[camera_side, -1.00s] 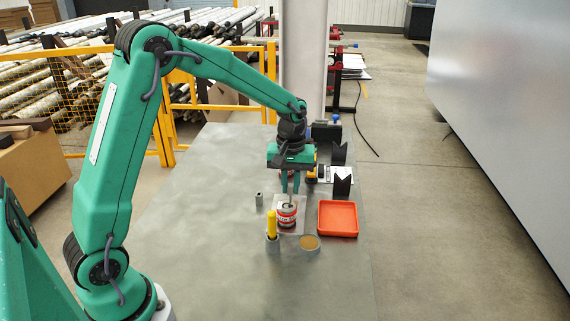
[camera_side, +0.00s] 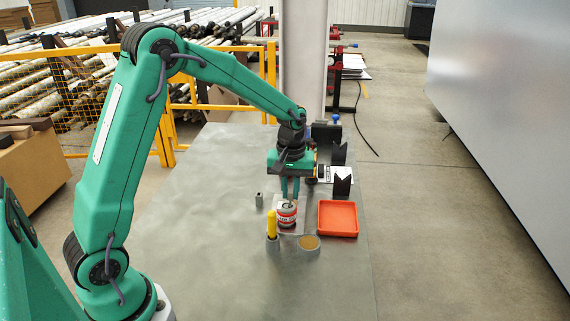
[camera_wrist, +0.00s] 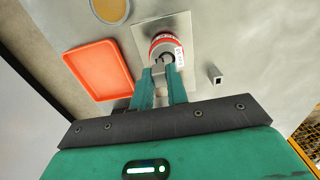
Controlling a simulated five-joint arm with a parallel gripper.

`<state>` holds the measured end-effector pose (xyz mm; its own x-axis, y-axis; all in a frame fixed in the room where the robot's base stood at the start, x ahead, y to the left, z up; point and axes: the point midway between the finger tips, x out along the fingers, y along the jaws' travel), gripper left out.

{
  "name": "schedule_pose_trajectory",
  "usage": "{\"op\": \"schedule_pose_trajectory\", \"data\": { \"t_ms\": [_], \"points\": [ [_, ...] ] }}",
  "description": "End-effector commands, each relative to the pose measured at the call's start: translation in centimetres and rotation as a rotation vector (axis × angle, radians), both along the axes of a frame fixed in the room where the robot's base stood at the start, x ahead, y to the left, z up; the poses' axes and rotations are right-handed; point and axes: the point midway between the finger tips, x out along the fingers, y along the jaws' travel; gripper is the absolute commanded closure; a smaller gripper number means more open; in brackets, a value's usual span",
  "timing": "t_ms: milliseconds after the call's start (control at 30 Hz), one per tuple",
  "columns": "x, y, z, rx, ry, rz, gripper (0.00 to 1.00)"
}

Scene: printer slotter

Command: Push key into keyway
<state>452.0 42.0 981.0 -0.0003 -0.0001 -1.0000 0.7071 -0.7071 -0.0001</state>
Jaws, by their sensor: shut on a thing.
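My gripper (camera_side: 290,196) points down just above a round part with a red and white label (camera_side: 287,214), which stands on a light square plate. The wrist view shows this labelled part (camera_wrist: 168,41) just beyond my fingertips (camera_wrist: 164,72). The fingers are close together and shut on a small grey piece (camera_wrist: 171,71), seemingly the key, mostly hidden between them.
An orange tray (camera_side: 338,234) lies to the right. A yellow-handled tool (camera_side: 271,224) stands in a holder in front, beside a round tan-topped dish (camera_side: 309,243). A small grey hollow block (camera_side: 259,200) stands left. The table's left side is clear.

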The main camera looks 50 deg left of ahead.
Motion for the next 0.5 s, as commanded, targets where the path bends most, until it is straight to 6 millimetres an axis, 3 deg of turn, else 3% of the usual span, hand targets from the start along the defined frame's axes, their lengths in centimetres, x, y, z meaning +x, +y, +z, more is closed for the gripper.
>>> {"op": "schedule_pose_trajectory", "data": {
  "t_ms": [500],
  "points": [
    [0.01,0.00,-0.91,0.000,0.000,0.000,1.00]
  ]
}}
